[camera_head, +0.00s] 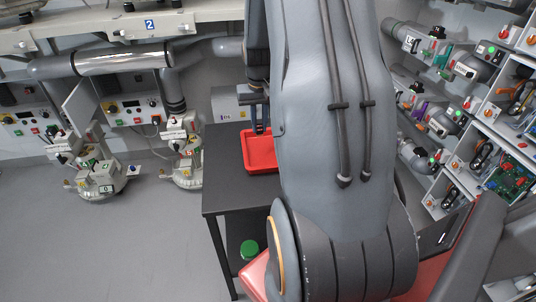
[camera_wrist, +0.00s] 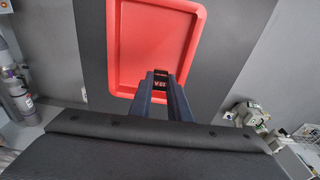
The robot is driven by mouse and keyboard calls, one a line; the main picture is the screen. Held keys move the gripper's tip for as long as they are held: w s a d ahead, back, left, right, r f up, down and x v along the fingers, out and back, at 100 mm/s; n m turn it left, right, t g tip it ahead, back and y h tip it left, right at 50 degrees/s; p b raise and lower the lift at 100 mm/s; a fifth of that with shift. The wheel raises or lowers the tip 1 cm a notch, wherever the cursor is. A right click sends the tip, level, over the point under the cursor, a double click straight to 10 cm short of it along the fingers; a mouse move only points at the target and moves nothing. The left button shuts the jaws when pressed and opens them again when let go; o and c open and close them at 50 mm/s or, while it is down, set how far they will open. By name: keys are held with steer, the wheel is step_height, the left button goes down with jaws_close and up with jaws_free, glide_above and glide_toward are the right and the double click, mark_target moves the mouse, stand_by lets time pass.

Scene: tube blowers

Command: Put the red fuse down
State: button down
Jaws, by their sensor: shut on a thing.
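My gripper (camera_head: 261,128) points down over the red tray (camera_head: 250,163) on the dark table, left of my arm in the head view. In the wrist view my gripper (camera_wrist: 160,76) is shut on a small dark piece with red markings, taken as the red fuse (camera_wrist: 160,83). Most of the fuse is hidden between the fingers. The red tray (camera_wrist: 190,42) lies beyond the fingertips and looks empty where it shows. I cannot tell whether the fuse touches the tray floor.
The dark table (camera_head: 225,165) has bare top left of the tray. A green round object (camera_head: 249,249) is below the tabletop. Machines with hoses (camera_head: 98,175) stand at the left. Shelves with devices and a circuit board (camera_head: 510,178) fill the right. The floor at lower left is clear.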

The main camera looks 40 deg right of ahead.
mark_target(268, 159)
steer(key=s+r+g, duration=0.1)
steer(key=s+r, duration=0.1)
steer(key=s, duration=0.3)
steer(key=shift+y, duration=0.3)
steer(key=shift+w+f+p, duration=0.15)
steer(key=shift+f+p, duration=0.45)
steer(key=shift+f, duration=1.85)
steer(key=shift+w+f+p, duration=0.1)
steer(key=shift+f+p, duration=0.5)
steer(key=shift+f, duration=1.85)
steer(key=c, duration=1.7)
jaws_free()
steer(key=shift+o, duration=0.2)
